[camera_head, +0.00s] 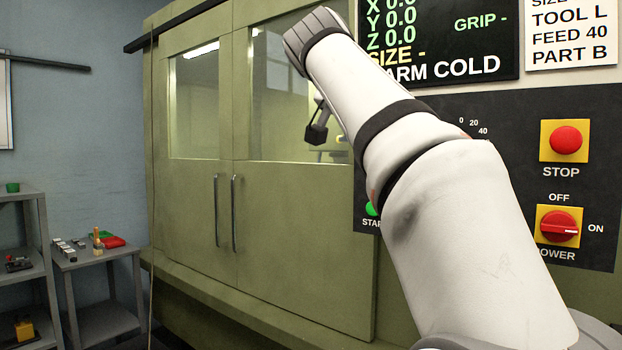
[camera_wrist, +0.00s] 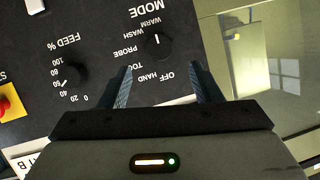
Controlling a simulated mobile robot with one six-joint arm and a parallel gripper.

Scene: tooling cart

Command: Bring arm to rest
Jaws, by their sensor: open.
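My arm (camera_head: 450,190) reaches up and left across the head view, in front of the machine's control panel. My gripper (camera_wrist: 163,85) shows in the wrist view with its two fingers apart and nothing between them. Its fingers point at the panel (camera_wrist: 100,25), which appears upside down, with the black MODE knob (camera_wrist: 158,46) just beyond the fingertips. I cannot tell the exact gap to the panel. The fingers are hidden or unclear in the head view, behind the arm.
The green machine (camera_head: 195,185) has closed doors with handles. A red STOP button (camera_head: 566,140) and a POWER switch (camera_head: 558,227) at ON sit right of my arm. A screen (camera_head: 450,40) hangs above. A grey cart (camera_head: 88,262) with small items stands at left.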

